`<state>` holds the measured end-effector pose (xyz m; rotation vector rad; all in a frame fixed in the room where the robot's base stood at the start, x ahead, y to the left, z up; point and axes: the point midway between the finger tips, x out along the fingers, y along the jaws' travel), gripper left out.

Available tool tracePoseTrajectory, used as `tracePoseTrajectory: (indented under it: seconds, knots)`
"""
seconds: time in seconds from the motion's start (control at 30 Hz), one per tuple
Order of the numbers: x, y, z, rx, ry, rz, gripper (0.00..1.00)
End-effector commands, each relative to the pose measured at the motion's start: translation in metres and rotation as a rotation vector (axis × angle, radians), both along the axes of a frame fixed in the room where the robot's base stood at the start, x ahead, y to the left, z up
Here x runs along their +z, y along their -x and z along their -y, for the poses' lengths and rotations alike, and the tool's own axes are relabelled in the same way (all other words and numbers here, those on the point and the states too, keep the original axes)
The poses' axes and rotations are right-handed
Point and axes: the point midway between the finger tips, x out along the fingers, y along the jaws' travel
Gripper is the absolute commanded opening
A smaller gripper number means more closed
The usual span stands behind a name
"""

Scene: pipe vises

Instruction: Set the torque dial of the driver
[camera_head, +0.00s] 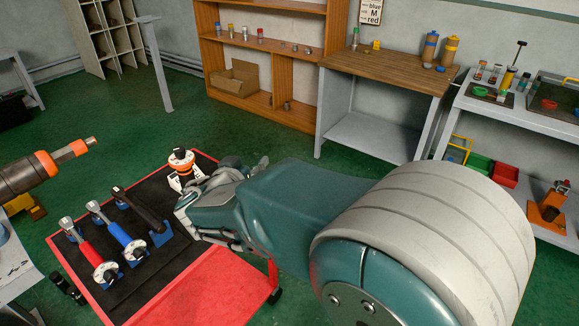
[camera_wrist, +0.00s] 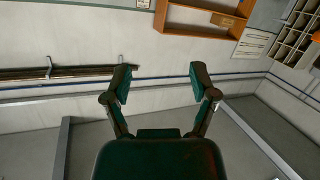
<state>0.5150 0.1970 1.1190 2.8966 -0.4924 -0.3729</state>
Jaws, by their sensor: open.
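A red cart top (camera_head: 225,290) with a black mat carries several hand tools. A red-handled tool (camera_head: 82,240), a blue-handled tool (camera_head: 120,230) and a black-handled tool (camera_head: 138,208) lie side by side in blue holders. The red and blue ones have round white dials at their near ends. I cannot tell for certain which is the driver. My gripper (camera_head: 185,212) appears just in front of the orange device. In the wrist view its fingers (camera_wrist: 160,72) are open and empty.
A large brown and orange tool (camera_head: 40,173) juts in from the left. A wooden shelf (camera_head: 265,60), a wood-topped workbench (camera_head: 390,70) and a side table (camera_head: 500,110) stand behind. Green floor is open between the cart and the shelf.

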Motion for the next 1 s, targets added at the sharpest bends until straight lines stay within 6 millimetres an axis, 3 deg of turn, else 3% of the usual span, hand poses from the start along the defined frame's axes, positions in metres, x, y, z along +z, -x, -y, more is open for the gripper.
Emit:
tracePoseTrajectory:
  seconds: [0.3,0.5,1.0]
  knots:
    - [0.006,0.016,0.053,-0.105,0.028,-0.115,0.75]
    - [0.007,0.026,0.076,-0.146,0.037,-0.178,0.75]
    - [0.006,0.030,0.083,-0.158,0.041,-0.205,0.75]
